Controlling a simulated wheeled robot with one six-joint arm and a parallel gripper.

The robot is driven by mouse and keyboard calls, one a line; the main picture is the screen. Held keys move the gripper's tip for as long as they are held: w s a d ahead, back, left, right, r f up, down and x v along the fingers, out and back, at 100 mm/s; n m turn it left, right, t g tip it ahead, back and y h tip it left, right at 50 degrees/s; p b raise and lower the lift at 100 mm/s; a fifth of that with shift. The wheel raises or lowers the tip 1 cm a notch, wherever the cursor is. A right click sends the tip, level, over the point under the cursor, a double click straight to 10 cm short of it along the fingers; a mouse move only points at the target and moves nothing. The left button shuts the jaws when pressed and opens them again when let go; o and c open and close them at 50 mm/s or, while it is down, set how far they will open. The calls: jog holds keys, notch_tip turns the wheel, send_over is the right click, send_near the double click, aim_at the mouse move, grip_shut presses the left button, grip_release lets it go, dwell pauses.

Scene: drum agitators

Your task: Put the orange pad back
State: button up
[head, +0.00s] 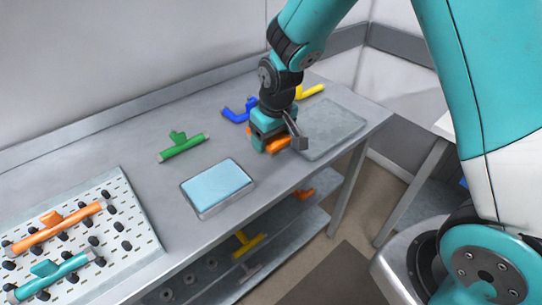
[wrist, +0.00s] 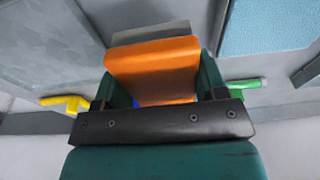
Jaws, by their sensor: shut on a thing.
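The orange pad (wrist: 154,68) is a block between the teal fingers of my gripper (wrist: 160,85) in the wrist view. In the head view my gripper (head: 267,141) is shut on the orange pad (head: 278,145) over the bench, between two shallow trays. The grey tray (head: 331,133) to its right shows a bare grey surface; my wrist hides part of its left side. The left tray (head: 202,212) holds a light blue pad (head: 217,184). Whether the orange pad touches the bench I cannot tell.
A blue pipe piece (head: 238,111), a yellow one (head: 311,91) and a green one (head: 184,147) lie along the bench's back. A pegged board (head: 130,226) at left holds an orange and a teal piece. Shelves below hold more parts.

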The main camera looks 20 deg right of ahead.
aim_at(270, 165)
notch_tip(270, 165, down, 8)
jog(key=shift+r+p, duration=0.2)
jog(key=shift+p, duration=0.2)
